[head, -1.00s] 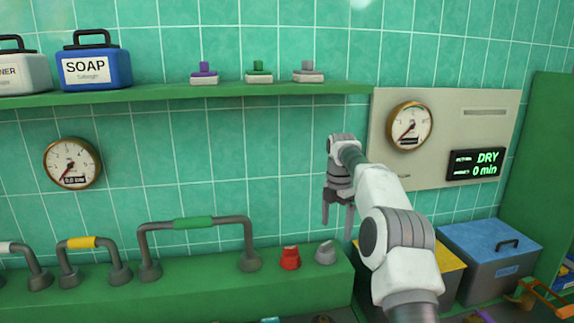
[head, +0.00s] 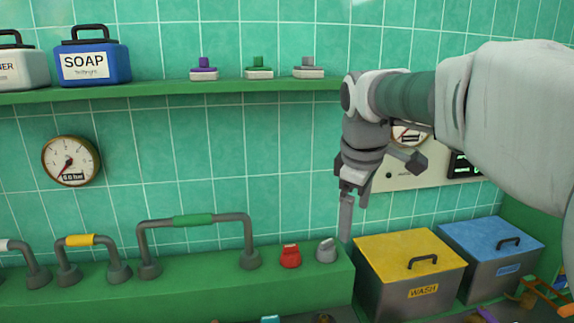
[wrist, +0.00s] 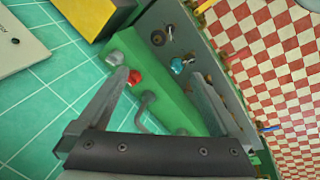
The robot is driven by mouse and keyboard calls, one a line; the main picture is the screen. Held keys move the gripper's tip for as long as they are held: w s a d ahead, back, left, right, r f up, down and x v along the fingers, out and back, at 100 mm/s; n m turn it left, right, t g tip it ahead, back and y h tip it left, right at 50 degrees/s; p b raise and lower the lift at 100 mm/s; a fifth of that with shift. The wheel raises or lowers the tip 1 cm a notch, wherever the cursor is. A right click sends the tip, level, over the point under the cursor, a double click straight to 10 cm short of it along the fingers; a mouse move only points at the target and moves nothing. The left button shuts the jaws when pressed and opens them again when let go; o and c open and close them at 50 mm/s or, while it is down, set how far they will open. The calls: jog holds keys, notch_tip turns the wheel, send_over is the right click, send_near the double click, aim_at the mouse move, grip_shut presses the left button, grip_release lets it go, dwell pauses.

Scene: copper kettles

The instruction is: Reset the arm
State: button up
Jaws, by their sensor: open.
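My gripper (head: 348,215) hangs from my raised arm in the right half of the head view, fingers pointing down. It is in front of the tiled wall, near the right end of the green ledge. In the wrist view my gripper (wrist: 163,100) shows two fingers spread wide apart. Nothing is between the fingertips in its grasp; the green ledge (wrist: 172,95) with a red knob (wrist: 134,77) and a grey knob (wrist: 115,58) shows beyond them.
A yellow-lidded WASH box (head: 408,262) and a blue-lidded box (head: 490,245) stand at the right. Green-, yellow- and white-banded pipes line the ledge. A shelf (head: 150,91) holds a blue soap container (head: 94,65), another container and three small stamp-like brushes. My arm partly covers the wall panel (head: 395,182).

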jog(key=s+f+m+t, duration=0.1)
jog(key=s+f+m, duration=0.3)
jog(key=s, duration=0.6)
jog(key=s+d+f+m+t, duration=0.1)
jog(key=s+f+m, duration=0.4)
jog(key=s, duration=0.6)
jog(key=shift+d+m+y+b, duration=0.3)
jog(key=shift+m+y+b, duration=0.1)
jog(key=shift+m, duration=0.8)
